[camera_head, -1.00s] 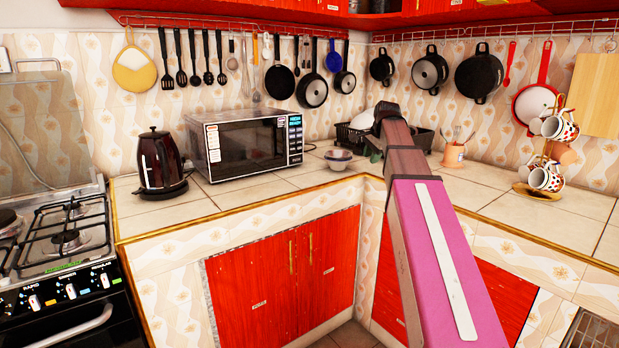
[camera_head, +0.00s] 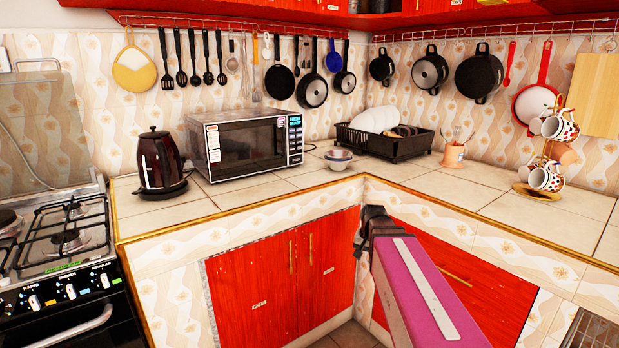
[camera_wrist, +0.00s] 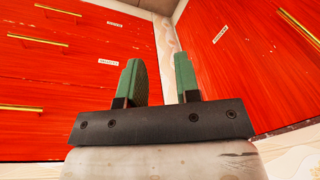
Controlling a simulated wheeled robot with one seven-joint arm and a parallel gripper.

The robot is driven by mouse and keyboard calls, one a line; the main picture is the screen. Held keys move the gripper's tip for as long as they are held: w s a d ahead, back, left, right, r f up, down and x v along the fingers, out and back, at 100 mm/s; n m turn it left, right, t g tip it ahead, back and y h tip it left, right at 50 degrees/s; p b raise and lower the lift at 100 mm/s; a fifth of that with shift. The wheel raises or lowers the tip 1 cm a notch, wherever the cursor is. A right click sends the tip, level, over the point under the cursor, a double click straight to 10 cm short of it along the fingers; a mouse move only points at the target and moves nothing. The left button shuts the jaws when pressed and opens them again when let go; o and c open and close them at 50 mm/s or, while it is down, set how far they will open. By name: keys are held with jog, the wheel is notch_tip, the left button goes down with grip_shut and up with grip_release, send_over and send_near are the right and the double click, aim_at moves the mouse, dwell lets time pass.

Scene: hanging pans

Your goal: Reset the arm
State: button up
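My gripper shows in the wrist view (camera_wrist: 160,82) with two green fingers standing apart and nothing between them. It faces the red cabinet doors (camera_wrist: 75,60) near their inner corner. In the head view my pink arm (camera_head: 425,300) reaches up from the bottom right and ends in front of the right red cabinet, below the counter edge. The fingers are hidden there behind the arm's dark end.
The tiled counter (camera_head: 480,190) carries a kettle (camera_head: 160,163), a microwave (camera_head: 245,145), bowls (camera_head: 338,158), a black dish rack (camera_head: 385,142) and a cup stand (camera_head: 540,190). Pans (camera_head: 480,75) hang on the walls. A stove (camera_head: 60,250) stands at left.

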jog(key=s+f+n+g, duration=0.1)
jog(key=s+f+n, duration=0.3)
jog(key=s+f, duration=0.7)
jog(key=shift+s+a+h, duration=0.3)
jog(key=shift+s+a, duration=0.05)
jog(key=shift+a, duration=0.05)
